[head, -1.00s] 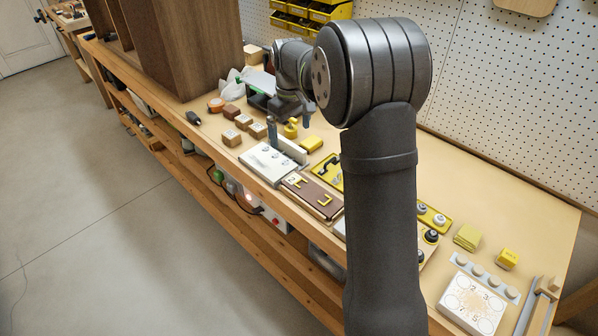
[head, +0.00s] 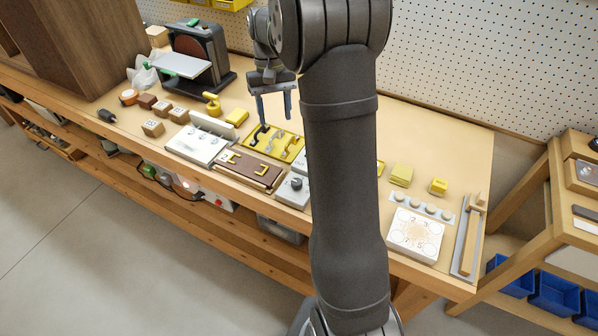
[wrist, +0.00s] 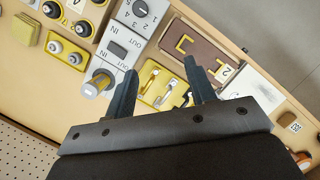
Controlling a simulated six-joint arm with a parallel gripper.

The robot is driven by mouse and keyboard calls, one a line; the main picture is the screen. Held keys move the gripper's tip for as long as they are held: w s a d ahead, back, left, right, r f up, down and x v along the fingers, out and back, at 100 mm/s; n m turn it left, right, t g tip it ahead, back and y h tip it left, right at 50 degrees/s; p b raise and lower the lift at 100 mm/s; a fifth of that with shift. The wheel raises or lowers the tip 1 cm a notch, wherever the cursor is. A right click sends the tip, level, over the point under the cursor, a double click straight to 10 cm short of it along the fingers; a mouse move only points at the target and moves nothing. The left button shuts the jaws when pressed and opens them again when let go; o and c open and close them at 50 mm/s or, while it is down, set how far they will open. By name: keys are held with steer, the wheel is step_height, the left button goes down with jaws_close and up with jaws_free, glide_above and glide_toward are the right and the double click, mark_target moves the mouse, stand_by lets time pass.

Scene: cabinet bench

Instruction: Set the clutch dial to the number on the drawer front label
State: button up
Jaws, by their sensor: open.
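The clutch dial appears to be the dark round knob (wrist: 140,8) on a grey panel (wrist: 152,22) with printed numbers, at the top of the wrist view. It also shows in the head view as a dark knob (head: 296,184), left of my arm. Its exact setting is too small to tell. The drawer front appears to be the brown panel (wrist: 205,48) with a yellow handle; its small white label (wrist: 223,73) looks like a 2. The brown panel also shows in the head view (head: 240,170). My gripper (head: 276,120) is open and empty above the yellow tray, apart from the dial.
Beneath my gripper lies a yellow tray (head: 284,149) with pale metal parts. My arm hides part of the bench.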

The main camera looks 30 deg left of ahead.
steer(key=d+m+g, duration=0.1)
steer(key=d+m, duration=0.2)
steer(key=d, duration=0.2)
glide_toward(296, 181)
steer(key=x, duration=0.8)
steer(key=shift+s+d+f, duration=0.2)
steer(key=shift+f, duration=0.15)
steer(key=c, duration=1)
